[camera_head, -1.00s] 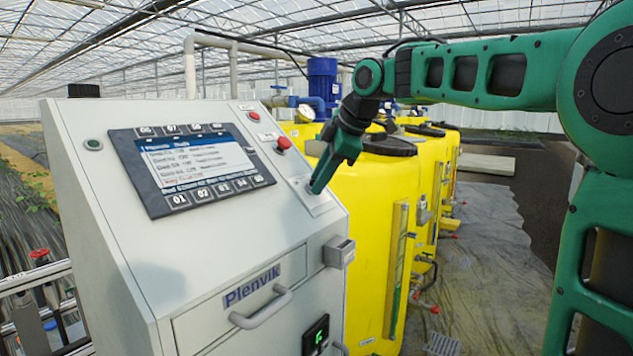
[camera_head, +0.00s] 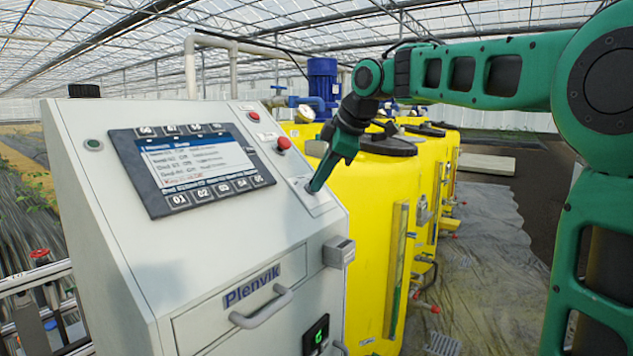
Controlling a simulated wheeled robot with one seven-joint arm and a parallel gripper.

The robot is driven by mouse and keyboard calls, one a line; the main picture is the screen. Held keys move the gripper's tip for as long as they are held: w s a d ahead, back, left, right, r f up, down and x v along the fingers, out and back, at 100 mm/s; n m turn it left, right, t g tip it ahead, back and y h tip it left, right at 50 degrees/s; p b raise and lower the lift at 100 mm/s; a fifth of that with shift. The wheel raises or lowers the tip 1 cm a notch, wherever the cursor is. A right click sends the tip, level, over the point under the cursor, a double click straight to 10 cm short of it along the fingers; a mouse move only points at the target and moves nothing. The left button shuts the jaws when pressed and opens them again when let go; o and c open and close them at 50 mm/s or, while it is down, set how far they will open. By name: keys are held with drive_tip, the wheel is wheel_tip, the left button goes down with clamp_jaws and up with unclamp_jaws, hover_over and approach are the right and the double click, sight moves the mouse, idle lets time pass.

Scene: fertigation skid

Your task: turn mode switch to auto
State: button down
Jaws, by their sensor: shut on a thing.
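The mode switch sits on a light plate (camera_head: 318,202) at the right side of the sloped control panel (camera_head: 120,205). My gripper (camera_head: 314,188) reaches down from the upper right, its fingertips at that plate and shut on the switch. The fingers hide the switch knob, so its pointed direction cannot be seen. The panel's screen (camera_head: 200,162) is lit with several lines of text, too small to read surely.
A red button (camera_head: 283,143) lies just above and left of my gripper. A grey box (camera_head: 339,251) sticks out from the cabinet's right edge. A drawer handle (camera_head: 262,306) is on the front. Yellow tanks (camera_head: 375,220) stand close behind the panel.

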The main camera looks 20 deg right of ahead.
drive_tip(key=m+g, duration=0.1)
drive_tip(key=m, duration=0.3)
drive_tip(key=shift+f+m+y, duration=0.15)
drive_tip(key=shift+m+y, duration=0.15)
drive_tip(key=shift+m, duration=0.1)
drive_tip(key=m, duration=0.5)
drive_tip(key=shift+d+g+y, duration=0.1)
drive_tip(key=shift+g+y, duration=0.2)
drive_tip(key=shift+y, duration=0.1)
drive_tip(key=m+y, duration=0.1)
drive_tip(key=m, duration=0.5)
drive_tip(key=shift+f, duration=0.1)
drive_tip(key=c, duration=1.9)
unclamp_jaws()
drive_tip(key=shift+w, duration=0.1)
drive_tip(key=v, duration=1)
drive_tip(key=shift+d+r, duration=0.2)
drive_tip(key=shift+r, duration=0.1)
